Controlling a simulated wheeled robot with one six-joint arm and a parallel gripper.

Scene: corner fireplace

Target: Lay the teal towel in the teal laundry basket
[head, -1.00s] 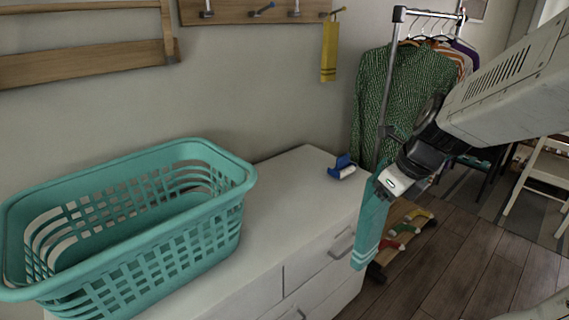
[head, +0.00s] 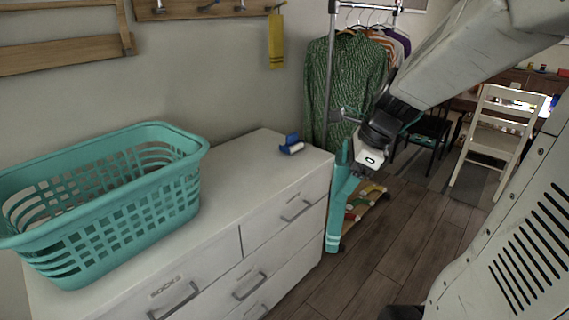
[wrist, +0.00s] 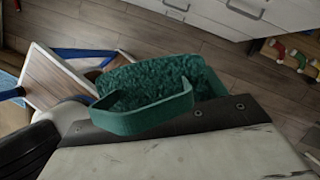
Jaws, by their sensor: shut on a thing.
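The teal laundry basket (head: 120,215) stands upright on the left part of the white dresser; the part of its inside that shows is empty. The teal towel (head: 337,208), with pale stripes near its lower end, hangs from my gripper (head: 352,158) just off the dresser's right end. My gripper is shut on the towel's upper part, to the right of the basket and apart from it. In the wrist view the towel (wrist: 150,115) shows as a dark teal folded shape over the floor; the fingertips are hidden there.
The white dresser (head: 225,215) has free top space right of the basket, with a blue and white lint roller (head: 291,145) near its back right. A clothes rack with a green patterned shirt (head: 345,85) stands behind my gripper. A white chair (head: 490,135) is at the right.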

